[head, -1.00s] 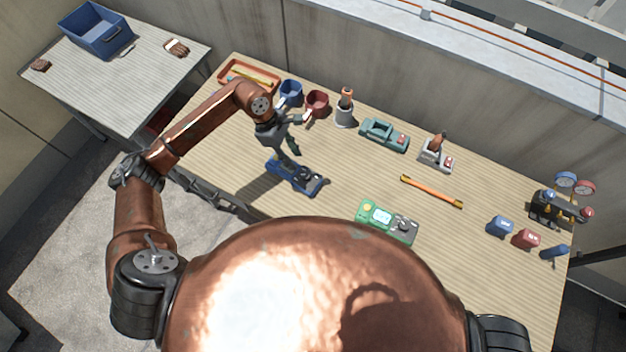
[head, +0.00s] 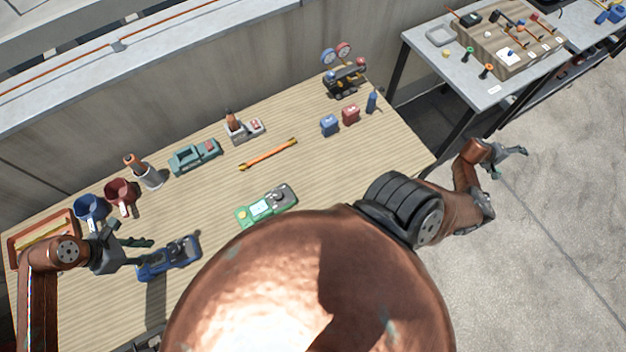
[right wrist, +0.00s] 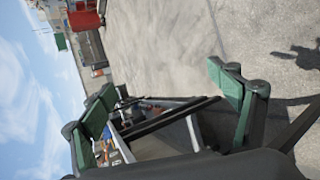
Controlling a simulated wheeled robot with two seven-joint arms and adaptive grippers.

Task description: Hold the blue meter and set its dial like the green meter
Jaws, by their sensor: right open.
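The blue meter (head: 168,258) lies on the wooden bench, at the lower left in the head view. The green meter (head: 267,205) lies to its right, with a lit pale screen and a dark dial end; the dial settings are too small to read. My left gripper (head: 146,252) is at the left end of the blue meter, its dark green fingers apart; I cannot tell whether it touches the meter. My right gripper (head: 511,160) is open and empty, off the bench's right side over the floor. In the right wrist view its fingers (right wrist: 160,82) are wide apart.
A red tray (head: 40,238), blue and red mugs (head: 120,194), a pot (head: 149,174), a teal device (head: 195,156) and an orange-ended bar (head: 268,154) stand on the bench. Gauges (head: 343,77) are at its far end. A second table (head: 455,80) stands right. Bare bench lies around the green meter.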

